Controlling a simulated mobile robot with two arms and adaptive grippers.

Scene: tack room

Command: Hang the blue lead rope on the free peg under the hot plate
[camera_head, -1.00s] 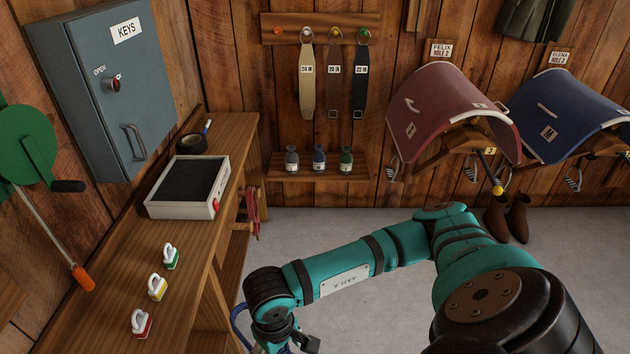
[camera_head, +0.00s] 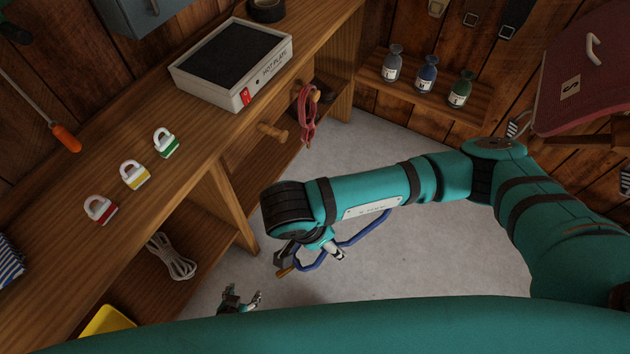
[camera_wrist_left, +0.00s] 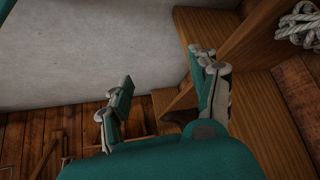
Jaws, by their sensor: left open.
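The blue lead rope (camera_head: 368,231) shows in the head view as a loop at my right gripper (camera_head: 312,256), below the wrist, over the grey floor. My arm and wrist hide part of the rope, and how the right fingers meet it is unclear. The free wooden peg (camera_head: 272,131) sticks out of the bench front below the hot plate (camera_head: 240,62), up and left of my right gripper. My left gripper (camera_head: 243,298) is open and empty, low beside the bench; the left wrist view shows its spread fingers (camera_wrist_left: 165,95).
A red rope (camera_head: 308,118) hangs on the neighbouring peg. A pale coiled rope (camera_head: 171,257) lies on the lower shelf. Bottles (camera_head: 426,75) stand on a wall shelf. The floor (camera_head: 400,270) beside the bench is open.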

